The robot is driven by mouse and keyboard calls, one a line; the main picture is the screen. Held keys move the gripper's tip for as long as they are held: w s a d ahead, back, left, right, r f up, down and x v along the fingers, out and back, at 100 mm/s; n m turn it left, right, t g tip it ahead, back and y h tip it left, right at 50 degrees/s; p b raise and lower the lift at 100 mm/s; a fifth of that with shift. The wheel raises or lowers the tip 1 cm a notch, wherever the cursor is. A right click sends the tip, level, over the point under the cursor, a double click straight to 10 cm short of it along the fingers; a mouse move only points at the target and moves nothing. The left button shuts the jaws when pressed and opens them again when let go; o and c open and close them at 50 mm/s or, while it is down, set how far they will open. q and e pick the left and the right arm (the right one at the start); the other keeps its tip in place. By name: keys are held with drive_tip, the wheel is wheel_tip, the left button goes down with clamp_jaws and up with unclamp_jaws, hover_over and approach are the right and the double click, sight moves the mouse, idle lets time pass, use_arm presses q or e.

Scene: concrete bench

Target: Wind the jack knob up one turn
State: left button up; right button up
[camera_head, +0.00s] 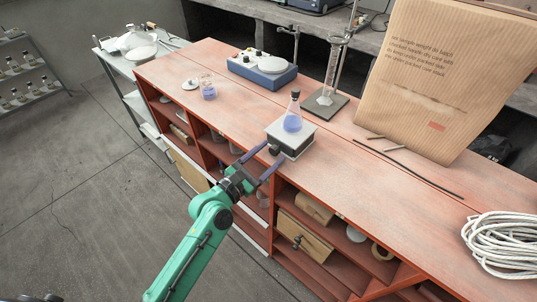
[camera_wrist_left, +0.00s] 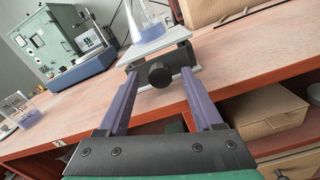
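The lab jack (camera_head: 290,139) stands near the bench's front edge, with a grey top plate and a dark body. Its black round knob (camera_head: 274,150) faces the front; the knob shows clearly in the left wrist view (camera_wrist_left: 159,74). A conical flask (camera_head: 292,123) with blue liquid and a dark stopper stands upright on the jack's plate. My left gripper (camera_head: 271,153) is open, its two purple fingers pointing at the jack. In the left wrist view the fingers lie on either side of the knob, with gaps between. My right gripper is not in view.
A beaker of blue liquid (camera_head: 208,89) and a blue-and-white instrument (camera_head: 263,70) stand farther left on the bench (camera_head: 345,203). A stand with a glass cylinder (camera_head: 333,72) is behind the jack. A large paper bag (camera_head: 440,85) and coiled rope (camera_head: 502,243) are right.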

use_arm(q)
drive_tip(key=b+v, duration=0.2)
drive_tip(key=v, duration=1.2)
drive_tip(key=shift+s, duration=0.25)
drive_tip(key=shift+a+r, duration=0.1)
drive_tip(key=shift+a, duration=0.05)
